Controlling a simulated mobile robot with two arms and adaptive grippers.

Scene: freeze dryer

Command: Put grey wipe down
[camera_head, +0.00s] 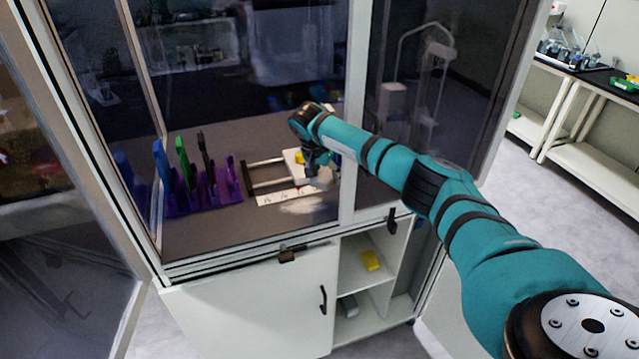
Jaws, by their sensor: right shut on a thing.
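My right gripper (314,168) is at the end of the teal arm that reaches into the cabinet from the right. It points down at the work surface and is shut on a small greyish thing (322,182), which looks like the grey wipe. The fingers partly hide it, and I cannot tell whether it touches the surface. A pale, powdery patch (308,205) lies on the dark surface just below the gripper. My left gripper is not in view.
A purple rack (205,199) holding upright blue, green and black tools stands left of the gripper. A metal-railed frame (268,182) and a white strip (283,197) lie between. A cabinet post (357,100) stands close right. Below, open shelves hold a yellow item (370,260) and a grey item (348,306).

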